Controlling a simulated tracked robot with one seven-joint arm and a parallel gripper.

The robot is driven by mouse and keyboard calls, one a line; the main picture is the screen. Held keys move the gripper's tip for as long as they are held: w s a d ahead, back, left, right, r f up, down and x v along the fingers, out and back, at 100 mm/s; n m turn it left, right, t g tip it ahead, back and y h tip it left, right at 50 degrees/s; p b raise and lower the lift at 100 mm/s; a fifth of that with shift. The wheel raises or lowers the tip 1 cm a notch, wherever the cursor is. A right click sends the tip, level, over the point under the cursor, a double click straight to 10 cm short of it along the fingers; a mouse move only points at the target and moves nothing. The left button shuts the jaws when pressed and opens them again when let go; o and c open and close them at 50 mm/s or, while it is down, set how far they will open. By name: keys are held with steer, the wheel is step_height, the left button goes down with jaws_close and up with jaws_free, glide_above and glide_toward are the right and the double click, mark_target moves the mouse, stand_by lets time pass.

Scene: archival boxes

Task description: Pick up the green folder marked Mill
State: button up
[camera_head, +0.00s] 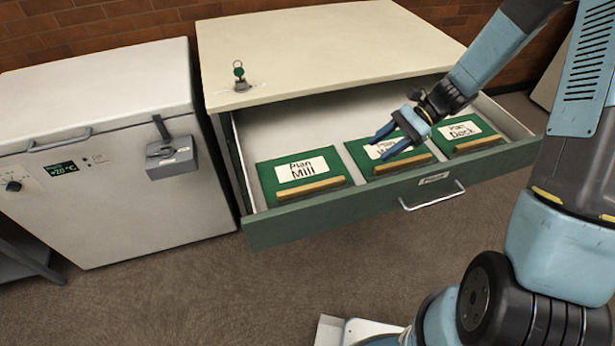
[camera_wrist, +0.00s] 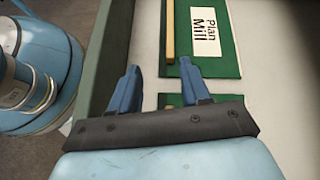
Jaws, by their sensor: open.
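The green folder marked Plan Mill (camera_head: 271,181) lies flat at the left of the open drawer (camera_head: 350,205), with a white label and a wooden bar along its front edge. It also shows at the top of the wrist view (camera_wrist: 229,64). My gripper (camera_head: 381,146) is open and empty above the middle folder (camera_head: 433,157), to the right of the Mill folder, and hides part of the middle folder's label. In the wrist view my gripper's fingers (camera_wrist: 162,75) point toward the Mill folder. I cannot tell the exact height above the drawer.
The drawer's front wall and handle (camera_head: 433,199) stand before the folders. The cabinet top (camera_head: 320,45) overhangs the back; a key (camera_head: 239,71) sits on it. A white chest freezer (camera_head: 110,120) stands left.

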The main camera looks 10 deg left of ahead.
steer(key=m+y, duration=0.2)
glide_toward(326, 181)
steer(key=shift+g, duration=0.4)
steer(key=x, duration=1)
steer(key=shift+w+f, duration=0.15)
steer(key=shift+w, duration=0.05)
steer(key=shift+c, duration=0.4)
jaws_close()
